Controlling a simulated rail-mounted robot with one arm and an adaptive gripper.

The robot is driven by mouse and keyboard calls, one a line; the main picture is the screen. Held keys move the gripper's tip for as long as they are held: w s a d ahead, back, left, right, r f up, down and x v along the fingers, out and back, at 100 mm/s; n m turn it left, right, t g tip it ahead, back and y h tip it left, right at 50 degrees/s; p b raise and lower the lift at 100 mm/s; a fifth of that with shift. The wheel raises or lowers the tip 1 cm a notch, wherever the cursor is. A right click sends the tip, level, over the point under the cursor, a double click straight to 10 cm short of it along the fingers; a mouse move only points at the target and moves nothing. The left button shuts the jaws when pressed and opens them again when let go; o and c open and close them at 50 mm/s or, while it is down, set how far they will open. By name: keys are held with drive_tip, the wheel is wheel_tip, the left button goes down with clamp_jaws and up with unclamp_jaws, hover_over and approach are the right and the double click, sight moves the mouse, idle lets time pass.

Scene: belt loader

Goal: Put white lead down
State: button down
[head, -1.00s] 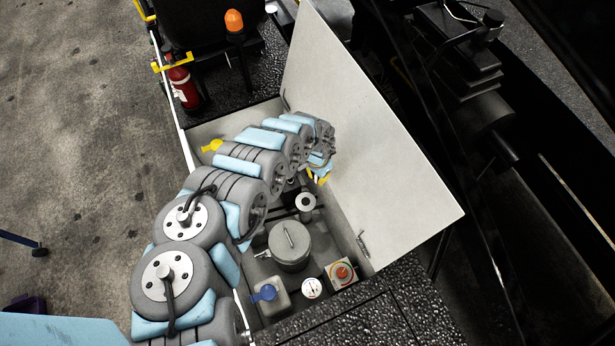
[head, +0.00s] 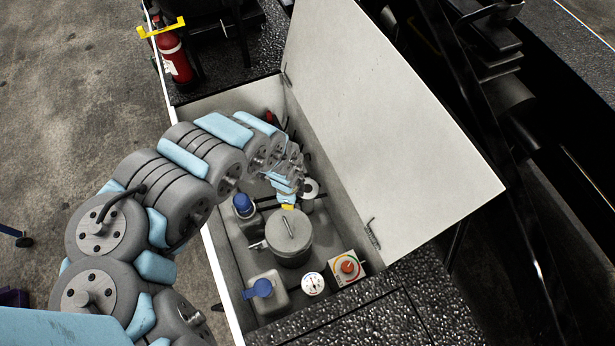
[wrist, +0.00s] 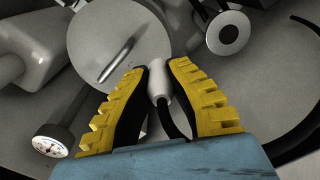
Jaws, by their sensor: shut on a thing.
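My gripper (head: 288,206) is inside the open compartment, just behind the round grey lidded canister (head: 288,240). In the wrist view my gripper's yellow fingers (wrist: 157,78) are shut on the white lead (wrist: 158,79), seen as a pale cylindrical end with a black cable running back between the fingers. The lead's tip overlaps the edge of the canister's round lid (wrist: 110,40) in this view. I cannot tell whether it touches the lid. In the head view the lead is hidden by the gripper.
The compartment's white lid (head: 390,110) stands open on the right. A blue-capped tank (head: 262,292), a gauge (head: 312,284) and a box with a red knob (head: 347,268) stand in front. Another blue cap (head: 243,204) is left of the gripper. A fire extinguisher (head: 176,58) stands outside.

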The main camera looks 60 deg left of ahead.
drive_tip(key=shift+w+a+f+b, duration=0.15)
drive_tip(key=shift+a+f+b, duration=0.1)
drive_tip(key=shift+f+b, duration=0.15)
drive_tip(key=shift+w+a+f+b, duration=1.35)
drive_tip(key=shift+w+f, duration=0.1)
drive_tip(key=shift+w, duration=0.15)
drive_tip(key=shift+w+a+f+b, duration=1.3)
drive_tip(key=shift+w+f, duration=0.15)
drive_tip(key=shift+w, duration=0.2)
drive_tip(key=shift+w+a+f+b, duration=1.35)
drive_tip(key=shift+w+f, duration=0.1)
drive_tip(key=shift+w, duration=0.15)
drive_tip(key=shift+w+f, duration=0.1)
drive_tip(key=shift+w+a+f+b, duration=0.15)
drive_tip(key=shift+f+b, duration=0.5)
drive_tip(key=shift+f, duration=1.05)
drive_tip(key=shift+f, duration=0.1)
